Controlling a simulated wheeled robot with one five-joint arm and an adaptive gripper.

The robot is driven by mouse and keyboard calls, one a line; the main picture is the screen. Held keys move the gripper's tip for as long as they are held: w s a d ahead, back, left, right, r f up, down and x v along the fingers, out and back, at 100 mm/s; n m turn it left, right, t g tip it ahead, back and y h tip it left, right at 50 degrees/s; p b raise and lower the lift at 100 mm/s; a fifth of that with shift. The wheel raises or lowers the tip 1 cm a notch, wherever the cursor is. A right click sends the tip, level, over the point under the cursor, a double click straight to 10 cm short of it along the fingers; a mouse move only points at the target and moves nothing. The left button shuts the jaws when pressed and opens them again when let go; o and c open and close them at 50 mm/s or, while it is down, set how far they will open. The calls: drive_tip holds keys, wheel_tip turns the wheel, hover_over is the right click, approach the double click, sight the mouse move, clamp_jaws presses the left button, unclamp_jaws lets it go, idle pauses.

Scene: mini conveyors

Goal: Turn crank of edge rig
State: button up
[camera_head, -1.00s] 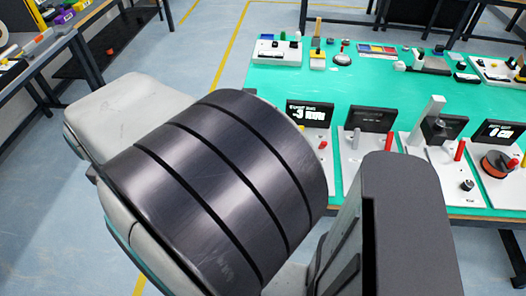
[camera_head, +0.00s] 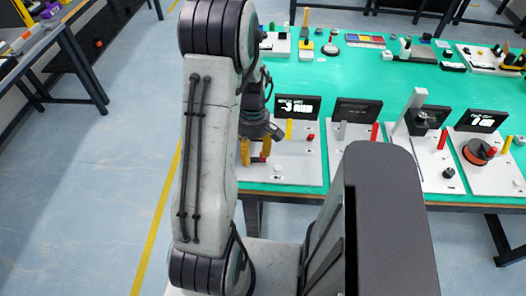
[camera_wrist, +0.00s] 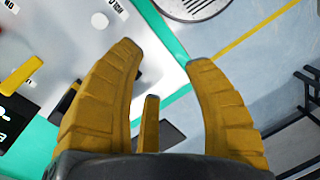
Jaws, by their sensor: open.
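My gripper (camera_head: 255,158) is open and empty, with its yellow fingers at the left end of the front row of rigs. In the wrist view its fingers (camera_wrist: 162,60) are spread apart over the table edge. The leftmost rig (camera_head: 300,172) is a white plate with a black display (camera_head: 297,107), a yellow post (camera_head: 289,129), a red knob (camera_head: 310,138) and a white knob (camera_head: 278,168). The white knob also shows in the wrist view (camera_wrist: 99,20). The rightmost rig has an orange-red disc (camera_head: 473,154) with a red handle. I cannot tell which is the edge rig.
The green table (camera_head: 330,80) carries more devices along its far side. Two other white rigs (camera_head: 354,165) stand between the end rigs. Another table (camera_head: 30,62) with small items is at the far left. The floor (camera_head: 95,190) between them is clear.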

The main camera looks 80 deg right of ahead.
sight(256, 157)
drive_tip(key=d+n, duration=0.2)
drive_tip(key=n, duration=0.2)
drive_tip(key=s+d+n+h, duration=0.1)
drive_tip(key=d+n, duration=0.1)
drive_tip(key=n, duration=0.3)
drive_tip(key=s+d+f+n, duration=0.1)
drive_tip(key=n, duration=0.3)
drive_tip(key=shift+s+d+n+h, duration=0.1)
drive_tip(key=shift+d+n+h, duration=0.2)
drive_tip(key=shift+d+n, duration=0.1)
drive_tip(key=shift+f+n, duration=0.3)
drive_tip(key=shift+f, duration=0.15)
drive_tip(key=shift+f+p, duration=0.65)
drive_tip(key=shift+f, duration=2.6)
drive_tip(key=shift+c, duration=0.4)
clamp_jaws()
